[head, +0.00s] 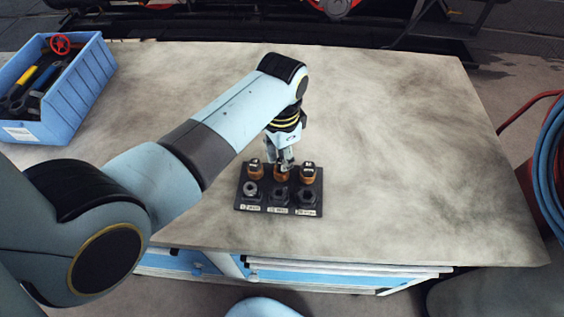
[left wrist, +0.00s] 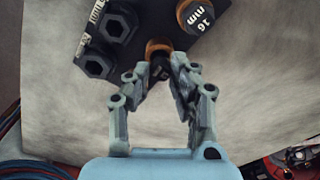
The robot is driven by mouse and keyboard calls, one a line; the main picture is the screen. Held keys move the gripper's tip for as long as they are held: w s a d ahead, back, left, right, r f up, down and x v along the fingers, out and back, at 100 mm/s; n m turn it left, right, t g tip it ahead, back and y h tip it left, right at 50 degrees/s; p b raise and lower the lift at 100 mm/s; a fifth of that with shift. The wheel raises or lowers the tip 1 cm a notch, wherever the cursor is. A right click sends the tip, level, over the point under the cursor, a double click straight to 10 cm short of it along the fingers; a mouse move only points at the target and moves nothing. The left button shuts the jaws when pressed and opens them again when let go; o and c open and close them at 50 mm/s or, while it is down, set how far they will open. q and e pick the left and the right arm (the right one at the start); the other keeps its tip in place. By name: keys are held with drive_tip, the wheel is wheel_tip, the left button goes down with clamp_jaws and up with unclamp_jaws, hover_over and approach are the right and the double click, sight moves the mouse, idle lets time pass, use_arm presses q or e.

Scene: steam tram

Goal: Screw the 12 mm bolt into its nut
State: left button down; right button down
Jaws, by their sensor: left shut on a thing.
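A dark block (head: 240,205) carries a back row of orange-collared bolts and a front row of dark nuts. My left gripper (head: 285,164) points down at the middle bolt (head: 281,174), between the left bolt (head: 255,172) and the right bolt (head: 307,174). In the left wrist view, my left gripper (left wrist: 160,66) has its fingertips together on a dark-topped bolt with an orange collar (left wrist: 157,46). The fingers cover its size mark. A neighbouring bolt (left wrist: 196,14) reads "16 mm". I cannot tell whether the gripped bolt is lifted. My right gripper is not in view.
The front-row nuts are the left nut (head: 251,190), middle nut (head: 279,196) and right nut (head: 306,197), above white labels. A blue tool crate (head: 78,88) stands at the left of the table (head: 410,150). The table's right side is clear.

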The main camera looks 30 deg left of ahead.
use_arm(q)
drive_tip(key=shift+r, duration=0.35)
drive_tip(key=shift+r, duration=2.4)
